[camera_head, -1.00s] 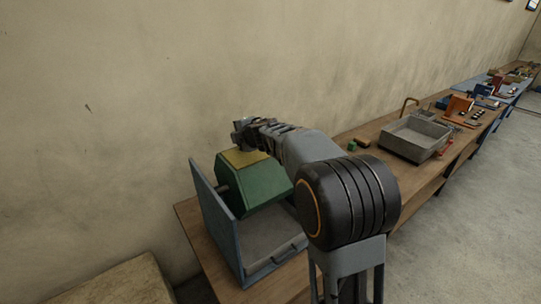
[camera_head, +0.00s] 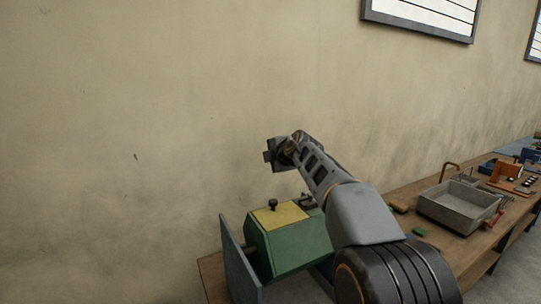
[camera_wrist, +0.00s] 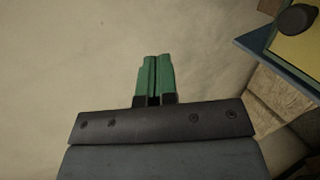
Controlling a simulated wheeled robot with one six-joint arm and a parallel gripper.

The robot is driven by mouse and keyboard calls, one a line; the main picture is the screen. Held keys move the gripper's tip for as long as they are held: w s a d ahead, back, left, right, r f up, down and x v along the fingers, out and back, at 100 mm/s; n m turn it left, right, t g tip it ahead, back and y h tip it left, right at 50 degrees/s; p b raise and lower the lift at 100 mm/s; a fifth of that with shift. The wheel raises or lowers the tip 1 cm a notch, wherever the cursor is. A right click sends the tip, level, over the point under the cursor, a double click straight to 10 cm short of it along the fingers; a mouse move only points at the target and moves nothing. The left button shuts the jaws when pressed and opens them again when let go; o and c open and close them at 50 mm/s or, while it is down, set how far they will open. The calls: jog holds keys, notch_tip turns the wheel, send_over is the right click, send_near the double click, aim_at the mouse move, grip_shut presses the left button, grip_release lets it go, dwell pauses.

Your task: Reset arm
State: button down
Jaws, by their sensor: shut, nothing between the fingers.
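My gripper (camera_head: 272,156) is raised above the workbench in the head view, in front of the bare wall. In the wrist view its two green fingers (camera_wrist: 155,76) are shut together with nothing between them. Below it and to the right stands a green block-shaped housing (camera_head: 291,247) with a yellow top (camera_head: 279,217) and a small dark knob (camera_head: 273,204). The gripper is apart from it. The yellow top and knob also show at the upper right of the wrist view.
A blue-grey upright panel (camera_head: 240,262) stands left of the green housing on the wooden bench (camera_head: 211,269). A grey metal tray (camera_head: 458,206) and small orange and green pieces lie farther right. The wall space around the gripper is clear.

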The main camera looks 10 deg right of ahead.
jog(key=d+m+t+h, duration=0.3)
jog(key=d+m+h, duration=0.25)
jog(key=m, duration=0.25)
jog(key=s+d+f+m+g+h+b, duration=0.1)
jog(key=s+d+f+m+g+h, duration=0.35)
jog(key=s+f+m, duration=0.5)
jog(key=s+a+f+m+g+y+b, duration=0.1)
jog(key=s+a+f+g+y, duration=0.1)
jog(key=s+f, duration=0.3)
jog(key=s+a+f+m+g+y+b, duration=0.1)
jog(key=s+a+f, duration=0.3)
jog(key=s, duration=0.8)
jog(key=s+a+f+m+g+y+b, duration=0.1)
jog(key=s+a+f+g+y, duration=0.2)
jog(key=s+f, duration=0.4)
jog(key=shift+s+m+g+y, duration=0.3)
jog(key=shift+s+m+g, duration=0.05)
jog(key=shift+s, duration=0.5)
jog(key=shift+f, duration=0.1)
jog(key=shift+a, duration=0.1)
